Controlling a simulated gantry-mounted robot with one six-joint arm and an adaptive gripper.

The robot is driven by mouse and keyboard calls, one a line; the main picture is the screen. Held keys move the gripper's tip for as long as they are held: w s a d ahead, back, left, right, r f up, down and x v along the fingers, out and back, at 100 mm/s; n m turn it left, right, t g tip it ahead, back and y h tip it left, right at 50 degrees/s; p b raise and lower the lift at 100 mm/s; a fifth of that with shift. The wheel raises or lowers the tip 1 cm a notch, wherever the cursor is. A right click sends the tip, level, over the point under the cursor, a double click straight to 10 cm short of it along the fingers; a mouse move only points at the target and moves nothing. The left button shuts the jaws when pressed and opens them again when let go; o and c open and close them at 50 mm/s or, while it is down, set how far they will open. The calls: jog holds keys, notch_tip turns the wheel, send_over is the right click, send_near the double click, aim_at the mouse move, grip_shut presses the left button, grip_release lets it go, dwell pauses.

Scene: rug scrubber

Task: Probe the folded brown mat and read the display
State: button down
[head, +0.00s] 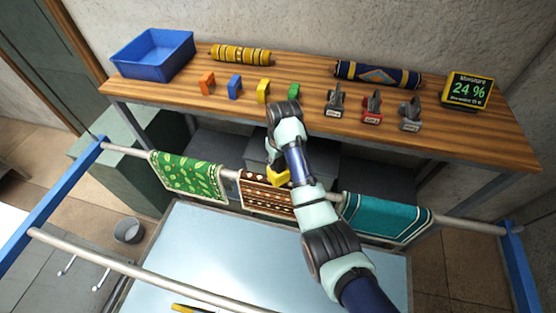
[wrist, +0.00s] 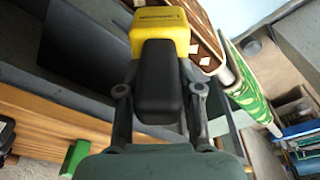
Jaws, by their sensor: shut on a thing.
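The folded brown mat (head: 262,199), patterned in white, hangs over the rail between the green and teal mats. My gripper (wrist: 160,92) is shut on the black handle (wrist: 158,70) of a yellow moisture meter (wrist: 160,24). In the head view the yellow meter (head: 279,178) is at the brown mat's upper right, partly hidden by my arm. In the wrist view its yellow head is right beside the brown mat's edge (wrist: 207,40); I cannot tell whether its tip touches. The display (head: 468,90) on the bench reads "Moisture 24 %"; its bottom line is too small to read.
A green mat (head: 190,178) and a teal mat (head: 385,218) hang on the same rail (head: 125,151). The bench (head: 210,92) behind holds a blue bin (head: 152,54), rolled rugs (head: 240,55), coloured blocks (head: 234,87) and clamps (head: 372,108). A front rail (head: 150,275) crosses nearer.

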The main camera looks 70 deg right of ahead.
jog(key=shift+f, duration=0.3)
jog(key=shift+r, duration=2.1)
